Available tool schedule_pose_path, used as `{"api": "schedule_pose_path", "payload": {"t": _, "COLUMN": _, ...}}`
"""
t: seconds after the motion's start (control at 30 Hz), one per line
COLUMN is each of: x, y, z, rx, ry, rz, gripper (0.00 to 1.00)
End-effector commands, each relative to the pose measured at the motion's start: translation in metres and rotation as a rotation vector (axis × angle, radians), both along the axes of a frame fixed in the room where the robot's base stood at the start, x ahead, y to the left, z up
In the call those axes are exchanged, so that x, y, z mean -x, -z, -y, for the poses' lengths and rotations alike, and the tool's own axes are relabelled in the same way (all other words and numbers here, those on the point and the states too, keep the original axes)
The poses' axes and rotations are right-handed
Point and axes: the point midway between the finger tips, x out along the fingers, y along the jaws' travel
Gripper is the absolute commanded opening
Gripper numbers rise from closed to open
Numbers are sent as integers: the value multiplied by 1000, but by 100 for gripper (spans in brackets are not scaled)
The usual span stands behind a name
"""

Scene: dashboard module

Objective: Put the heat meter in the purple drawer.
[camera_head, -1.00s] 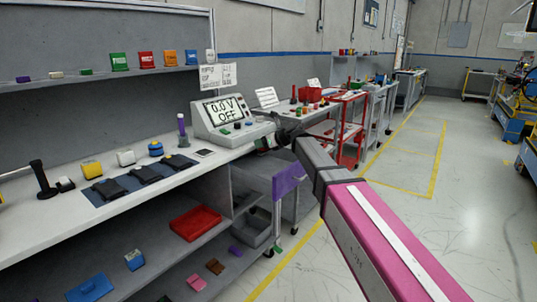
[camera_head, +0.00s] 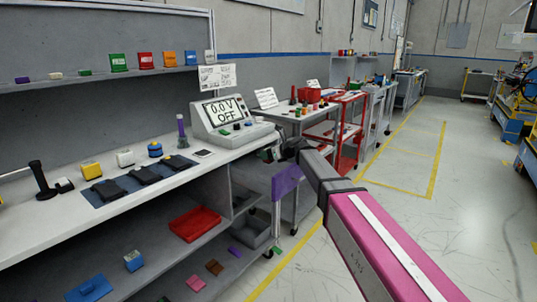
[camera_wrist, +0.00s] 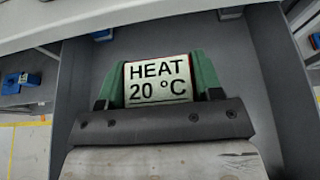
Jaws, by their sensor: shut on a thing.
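The heat meter (camera_wrist: 158,80), a pale block reading "HEAT 20 °C", is between the green fingers of my gripper (camera_wrist: 160,82) in the wrist view. My gripper is shut on it. In the head view my gripper (camera_head: 268,155) is just below the worktop edge, over the open drawer, and the meter is hard to make out there. The purple drawer (camera_head: 286,183) is pulled out under the worktop's right end, with its purple front showing. In the wrist view its grey interior (camera_wrist: 270,75) lies around and below the meter. I cannot tell whether the meter touches the drawer floor.
The white worktop (camera_head: 60,212) lies close beside my gripper and carries a voltage meter (camera_head: 232,122) reading "0.0V OFF". Below are a red tray (camera_head: 194,223), a grey bin (camera_head: 256,232) and several small blocks. The floor to the right is clear.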

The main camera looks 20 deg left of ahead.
Motion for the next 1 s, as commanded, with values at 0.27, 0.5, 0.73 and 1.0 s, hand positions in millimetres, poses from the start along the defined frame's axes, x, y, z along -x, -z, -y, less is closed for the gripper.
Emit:
{"api": "schedule_pose_path", "payload": {"t": 0.27, "x": 0, "y": 8, "z": 0, "rx": 0, "ry": 0, "rz": 0, "gripper": 32}}
{"api": "schedule_pose_path", "payload": {"t": 0.5, "x": 0, "y": 11, "z": 0, "rx": 0, "ry": 0, "rz": 0, "gripper": 63}}
{"api": "schedule_pose_path", "payload": {"t": 0.73, "x": 0, "y": 11, "z": 0, "rx": 0, "ry": 0, "rz": 0, "gripper": 85}}
{"api": "schedule_pose_path", "payload": {"t": 1.0, "x": 0, "y": 2, "z": 0, "rx": -1, "ry": 0, "rz": 1, "gripper": 85}}
